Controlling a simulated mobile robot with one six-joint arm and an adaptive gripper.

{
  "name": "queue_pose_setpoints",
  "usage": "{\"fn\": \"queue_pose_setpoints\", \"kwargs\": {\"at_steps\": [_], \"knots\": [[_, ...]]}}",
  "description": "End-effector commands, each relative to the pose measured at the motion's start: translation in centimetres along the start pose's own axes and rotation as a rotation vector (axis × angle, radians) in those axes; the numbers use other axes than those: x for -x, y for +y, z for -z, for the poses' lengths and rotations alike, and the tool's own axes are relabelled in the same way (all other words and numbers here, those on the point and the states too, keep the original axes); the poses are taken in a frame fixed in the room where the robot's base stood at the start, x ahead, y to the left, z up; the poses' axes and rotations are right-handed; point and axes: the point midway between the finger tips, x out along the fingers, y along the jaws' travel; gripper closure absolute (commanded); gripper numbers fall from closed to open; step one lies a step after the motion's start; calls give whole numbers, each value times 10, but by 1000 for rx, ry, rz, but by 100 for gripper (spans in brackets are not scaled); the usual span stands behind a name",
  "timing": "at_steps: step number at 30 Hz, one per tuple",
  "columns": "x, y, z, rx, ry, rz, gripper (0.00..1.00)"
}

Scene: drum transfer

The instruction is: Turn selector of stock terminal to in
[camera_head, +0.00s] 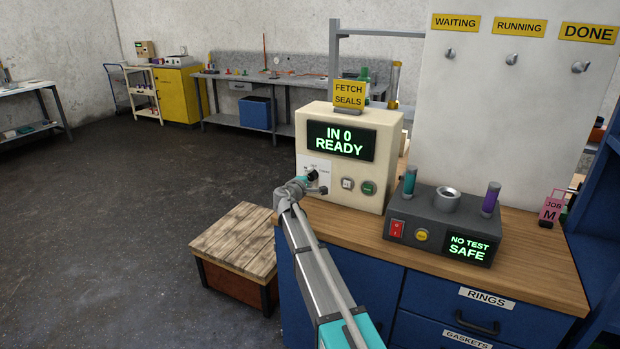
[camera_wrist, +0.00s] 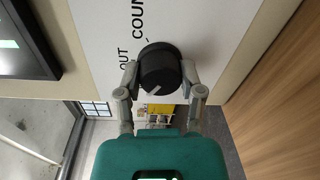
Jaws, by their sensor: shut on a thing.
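The stock terminal (camera_head: 391,160) is a cream box on the wooden counter, its display (camera_head: 340,140) reading "IN 0 READY" in green. Its selector (camera_wrist: 158,66) is a round black knob with a pale pointer mark on its lower part in the wrist view. My gripper (camera_head: 312,178) is at the selector on the terminal's lower left front. In the wrist view my gripper (camera_wrist: 160,74) has one finger on each side of the knob, shut on it. The labels "OUT" and "COUNT" show beside the knob; an "IN" label is not visible there.
A dark tester (camera_head: 440,225) reading "NO TEST SAFE" stands right on the counter (camera_head: 530,270). A "FETCH SEALS" sign (camera_head: 349,93) tops the terminal. A wooden-topped stool (camera_head: 235,240) stands left; open floor lies beyond.

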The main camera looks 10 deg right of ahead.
Motion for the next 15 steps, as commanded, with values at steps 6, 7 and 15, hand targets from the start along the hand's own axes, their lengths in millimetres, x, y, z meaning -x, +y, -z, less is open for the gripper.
{"fn": "queue_pose_setpoints", "kwargs": {"at_steps": [6, 7, 15], "knots": [[-1, 1, 2, 3, 3, -2, 47], [-1, 1, 2, 3, 3, -2, 41], [-1, 0, 0, 1, 1, -1, 16]]}}
